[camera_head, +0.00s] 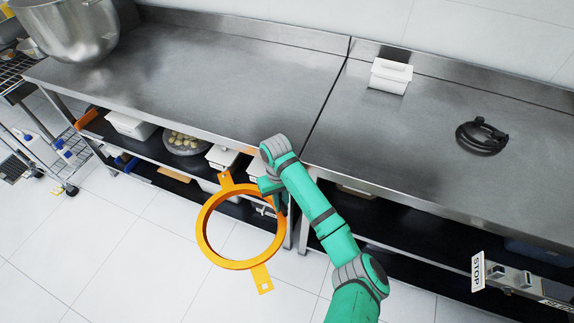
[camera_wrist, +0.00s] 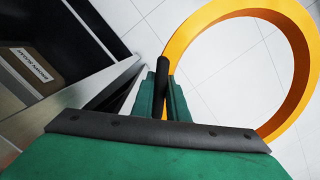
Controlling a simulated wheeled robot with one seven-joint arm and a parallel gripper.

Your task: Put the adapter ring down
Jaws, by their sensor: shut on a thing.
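The adapter ring (camera_head: 204,238) is a large orange ring with two flat tabs, one at the top and one at the bottom. It hangs in the air in front of the steel table, above the tiled floor. My gripper (camera_head: 275,192) is at the ring's upper right side and shut on it. In the wrist view the orange ring (camera_wrist: 297,50) fills the upper right, and the fingers of my gripper (camera_wrist: 162,88) meet at its left edge. The exact contact is partly hidden by my own fingers in the head view.
The left steel table (camera_head: 220,75) has a wide clear top, with a large mixing bowl (camera_head: 70,30) at its far left. The right table (camera_head: 400,140) holds a white box (camera_head: 390,76) and a black ring-shaped part (camera_head: 482,136). A lower shelf holds containers.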

